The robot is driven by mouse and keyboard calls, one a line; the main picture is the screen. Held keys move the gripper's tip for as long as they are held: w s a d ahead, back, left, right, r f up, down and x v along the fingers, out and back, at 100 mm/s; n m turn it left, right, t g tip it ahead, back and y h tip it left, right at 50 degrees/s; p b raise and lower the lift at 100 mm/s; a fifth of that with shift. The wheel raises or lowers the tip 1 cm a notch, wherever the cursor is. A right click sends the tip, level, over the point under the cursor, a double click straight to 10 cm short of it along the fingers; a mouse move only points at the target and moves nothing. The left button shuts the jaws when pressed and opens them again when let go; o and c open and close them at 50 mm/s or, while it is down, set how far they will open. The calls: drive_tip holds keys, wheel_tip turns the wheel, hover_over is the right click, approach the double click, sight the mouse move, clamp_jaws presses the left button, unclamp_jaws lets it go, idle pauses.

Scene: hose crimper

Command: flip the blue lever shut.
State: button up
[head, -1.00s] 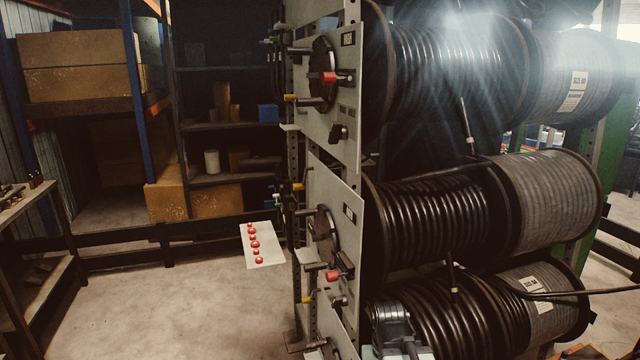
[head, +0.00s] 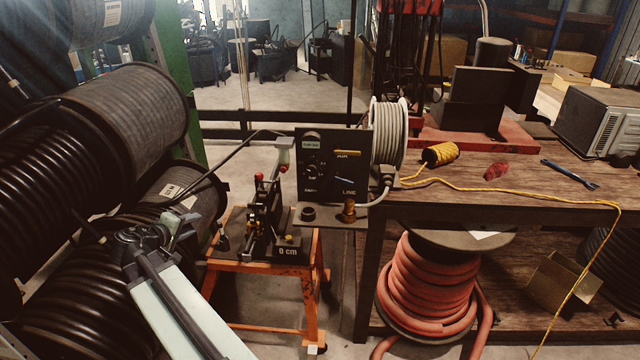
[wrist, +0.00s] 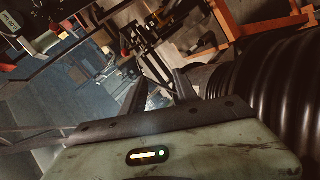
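A black control panel (head: 333,165) stands upright near the middle of the head view, with a yellow handle by the word AIR. Just above the word LINE is a small thin bluish bar (head: 345,181), which looks like the blue lever; it is too small to tell its position for sure. My gripper (wrist: 160,92) shows in the wrist view with two dark fingers apart and nothing seen between them. In the head view my arm reaches up from the bottom, its end by the black hose reels, left of and apart from the panel. The fingertips are unclear there.
An orange stand (head: 265,262) carries a small press marked 0 cm, between my arm and the workbench (head: 450,205). Black hose reels (head: 90,150) crowd the left. A red hose coil (head: 425,285) sits under the bench. Some floor shows behind the stand.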

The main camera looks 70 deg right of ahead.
drive_tip(key=s+d+r+m+g+h, duration=0.1)
drive_tip(key=s+d+r+g+h, duration=0.15)
drive_tip(key=s+d, duration=0.65)
drive_tip(key=m+g+y+b, duration=0.1)
drive_tip(key=m+g, duration=0.3)
drive_tip(key=g, duration=0.2)
approach(346, 183)
drive_tip(key=r+x, duration=0.1)
drive_tip(key=x, duration=0.4)
drive_tip(key=b+x, duration=0.1)
drive_tip(key=x, duration=0.2)
drive_tip(key=f+x, duration=0.1)
drive_tip(key=x, duration=0.2)
drive_tip(key=shift+a+b, duration=0.15)
drive_tip(key=shift+b, duration=0.25)
clamp_jaws()
